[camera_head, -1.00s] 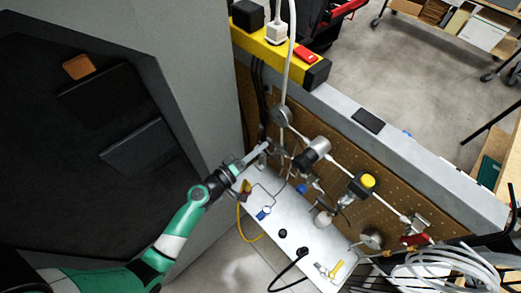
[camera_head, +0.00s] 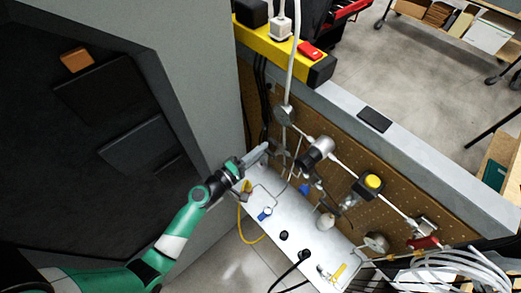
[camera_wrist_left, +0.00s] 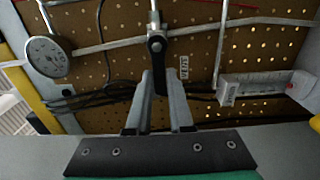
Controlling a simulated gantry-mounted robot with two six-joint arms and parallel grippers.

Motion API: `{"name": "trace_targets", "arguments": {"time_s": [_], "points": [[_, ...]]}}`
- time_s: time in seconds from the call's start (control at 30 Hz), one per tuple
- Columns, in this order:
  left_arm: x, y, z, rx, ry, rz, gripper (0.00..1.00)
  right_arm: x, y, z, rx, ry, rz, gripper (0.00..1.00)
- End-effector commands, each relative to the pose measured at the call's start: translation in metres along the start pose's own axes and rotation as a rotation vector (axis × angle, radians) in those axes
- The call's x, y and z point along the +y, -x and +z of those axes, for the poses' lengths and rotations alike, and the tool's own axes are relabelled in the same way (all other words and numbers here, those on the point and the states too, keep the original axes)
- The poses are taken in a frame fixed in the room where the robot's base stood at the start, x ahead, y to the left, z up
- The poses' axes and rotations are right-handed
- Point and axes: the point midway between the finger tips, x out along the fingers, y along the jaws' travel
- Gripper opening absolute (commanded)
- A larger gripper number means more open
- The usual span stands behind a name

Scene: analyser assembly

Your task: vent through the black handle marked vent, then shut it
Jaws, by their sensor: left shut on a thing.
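The black handle (camera_wrist_left: 157,47) of the vent valve shows in the left wrist view, its pivot on the horizontal metal tube below a vertical tube. It points down in that view, and its lower end goes between my left gripper's fingers. A small VENT label (camera_wrist_left: 184,66) is on the pegboard to its right. My left gripper (camera_wrist_left: 160,78) is shut on the handle; the fingers cover its lower part. In the head view my left gripper (camera_head: 264,151) reaches the pegboard, and the handle is too small to make out there. My right gripper is not in view.
A round gauge (camera_wrist_left: 46,56) is left of the handle and a clear flowmeter (camera_wrist_left: 258,88) right of it. The pegboard (camera_head: 345,165) carries a regulator (camera_head: 318,150) and a yellow-capped valve (camera_head: 371,183). A white shelf (camera_head: 300,225) with small parts lies below.

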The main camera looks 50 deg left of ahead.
Motion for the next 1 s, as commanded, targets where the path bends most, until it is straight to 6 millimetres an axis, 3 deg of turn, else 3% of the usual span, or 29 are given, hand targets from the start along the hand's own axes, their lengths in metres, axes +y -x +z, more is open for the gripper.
{"name": "trace_targets", "arguments": {"time_s": [0.17, 0.2, 0.33, 0.7, 0.83, 1.0], "points": [[-0.001, 0.000, 0.000, 0.000, 0.002, -0.001, 0.00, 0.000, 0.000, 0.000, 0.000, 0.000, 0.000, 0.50], [-0.001, 0.000, 0.000, 0.000, 0.002, -0.001, 0.27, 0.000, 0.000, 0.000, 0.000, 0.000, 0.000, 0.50], [-0.001, 0.000, 0.000, 0.000, 0.001, -0.001, 0.50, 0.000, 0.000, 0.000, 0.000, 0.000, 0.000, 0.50], [-0.001, 0.006, -0.001, 0.001, 0.000, -0.001, 0.50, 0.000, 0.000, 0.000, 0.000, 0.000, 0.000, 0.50], [-0.002, 0.028, -0.001, 0.003, 0.001, -0.003, 0.50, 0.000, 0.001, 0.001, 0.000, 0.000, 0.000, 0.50], [-0.004, 0.070, -0.001, 0.006, 0.001, -0.004, 0.50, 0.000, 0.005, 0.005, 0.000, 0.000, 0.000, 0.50]]}}
